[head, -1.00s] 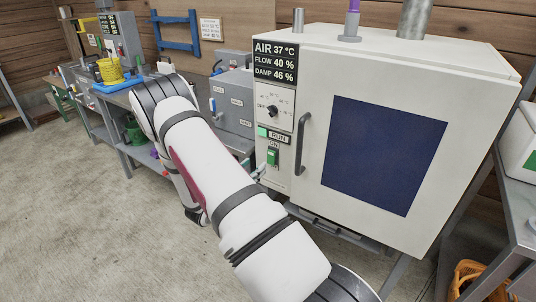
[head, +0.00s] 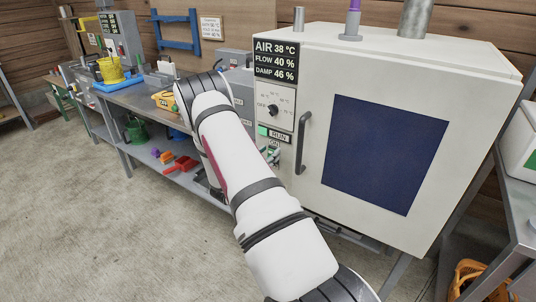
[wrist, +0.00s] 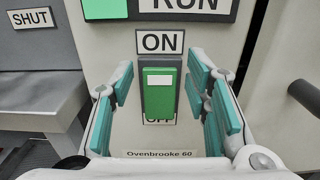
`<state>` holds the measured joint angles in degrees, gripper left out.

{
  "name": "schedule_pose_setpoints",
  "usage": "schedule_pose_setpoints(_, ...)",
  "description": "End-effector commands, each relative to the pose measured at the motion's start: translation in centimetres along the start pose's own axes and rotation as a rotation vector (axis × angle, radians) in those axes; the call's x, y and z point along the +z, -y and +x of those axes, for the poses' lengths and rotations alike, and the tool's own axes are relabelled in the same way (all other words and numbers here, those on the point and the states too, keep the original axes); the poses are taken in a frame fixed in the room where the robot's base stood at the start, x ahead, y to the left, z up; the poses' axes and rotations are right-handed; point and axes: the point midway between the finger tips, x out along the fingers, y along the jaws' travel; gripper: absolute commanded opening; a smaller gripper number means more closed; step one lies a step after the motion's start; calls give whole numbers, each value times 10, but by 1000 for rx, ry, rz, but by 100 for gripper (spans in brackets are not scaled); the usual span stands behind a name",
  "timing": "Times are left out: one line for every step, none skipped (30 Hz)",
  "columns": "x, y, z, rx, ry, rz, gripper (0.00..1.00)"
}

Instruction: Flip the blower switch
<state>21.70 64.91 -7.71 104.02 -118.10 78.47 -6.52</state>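The blower switch (wrist: 158,98) is a green rocker with a white patch in a dark frame. An ON label (wrist: 160,41) is above it, and an OFF label below is partly covered. My gripper (wrist: 163,85) is open, with teal finger pads to the left and right of the switch and visible gaps on both sides. Contact depth cannot be told. In the head view my gripper (head: 270,153) is at the cabinet's front panel, mostly hiding the switch. A green patch (head: 263,131) sits left of the RUN label (head: 279,135).
A dark door handle (head: 301,142) stands out just right of the switch, beside the cabinet door (head: 312,180). A knob (head: 273,111) is above. The display (head: 276,60) reads AIR 38, FLOW 40, DAMP 46. A grey workbench (head: 150,97) is at left.

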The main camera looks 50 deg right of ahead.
Motion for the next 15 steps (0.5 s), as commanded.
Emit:
schedule_pose_setpoints(0, 0, 0, 0, 0, 0, 26)
schedule_pose_setpoints(0, 0, 0, 0, 0, 0, 19)
schedule_pose_setpoints(0, 0, 0, 0, 0, 0, 10)
schedule_pose_setpoints(0, 0, 0, 0, 0, 0, 3)
schedule_pose_setpoints(0, 0, 0, 0, 0, 0, 0)
schedule_pose_setpoints(0, 0, 0, 0, 0, 0, 0)
schedule_pose_setpoints(0, 0, 0, 0, 0, 0, 0)
schedule_pose_setpoints(0, 0, 0, 0, 1, 0, 0)
schedule_pose_setpoints(-1, 0, -1, 0, 7, -1, 0)
schedule_pose_setpoints(-2, -1, -1, 0, 15, -2, 0)
schedule_pose_setpoints(-3, -1, -1, 1, 26, -3, 0)
schedule_pose_setpoints(-5, -2, -2, 1, 48, -3, 0)
schedule_pose_setpoints(-6, -2, -3, 1, 68, -5, 0)
schedule_pose_setpoints(-8, -2, -4, 2, 89, -6, 0)
schedule_pose_setpoints(-8, -2, -4, 2, 120, -4, 0)
